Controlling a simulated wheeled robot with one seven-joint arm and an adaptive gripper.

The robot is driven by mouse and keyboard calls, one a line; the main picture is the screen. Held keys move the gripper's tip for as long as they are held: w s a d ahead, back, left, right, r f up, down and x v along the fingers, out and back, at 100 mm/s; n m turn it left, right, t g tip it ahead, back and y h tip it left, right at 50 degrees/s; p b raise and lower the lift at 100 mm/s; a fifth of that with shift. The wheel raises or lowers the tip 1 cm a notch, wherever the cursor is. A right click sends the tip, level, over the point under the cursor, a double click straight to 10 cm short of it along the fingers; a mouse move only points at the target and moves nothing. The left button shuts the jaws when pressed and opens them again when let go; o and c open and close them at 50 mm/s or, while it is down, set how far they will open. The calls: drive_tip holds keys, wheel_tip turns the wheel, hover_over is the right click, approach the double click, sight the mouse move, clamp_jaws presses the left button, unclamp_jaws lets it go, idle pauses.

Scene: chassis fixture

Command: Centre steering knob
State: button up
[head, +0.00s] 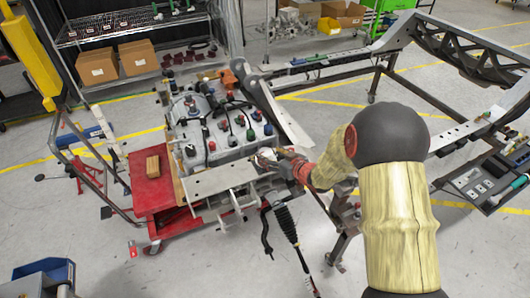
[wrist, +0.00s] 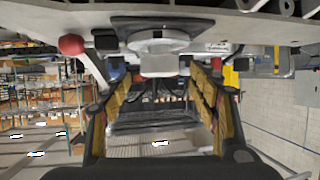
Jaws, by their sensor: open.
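In the wrist view a pale grey round knob (wrist: 158,50), which I take for the steering knob, sits on a dark plate (wrist: 205,24) at the upper middle. My gripper (wrist: 161,75) is open, with its yellow-padded fingers to the left and right of the knob's lower part. I cannot tell whether either finger touches it. In the head view my gripper (head: 277,161) is at the front right edge of the chassis fixture (head: 222,181). My gripper and forearm partly hide that spot, and the knob's turn is not clear there.
A red ball knob (wrist: 71,45) is left of the grey knob. In the head view several coloured knobs stand on the fixture's panel (head: 219,146). A red cart (head: 151,196) with a brown block (head: 152,166) is at left. A metal frame (head: 455,132) stands at right.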

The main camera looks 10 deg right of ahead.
sight(267, 152)
drive_tip(key=shift+b+x, duration=0.35)
drive_tip(key=shift+x, duration=1.65)
drive_tip(key=shift+c, duration=0.2)
drive_tip(key=c, duration=1.1)
drive_tip(key=shift+c, duration=0.2)
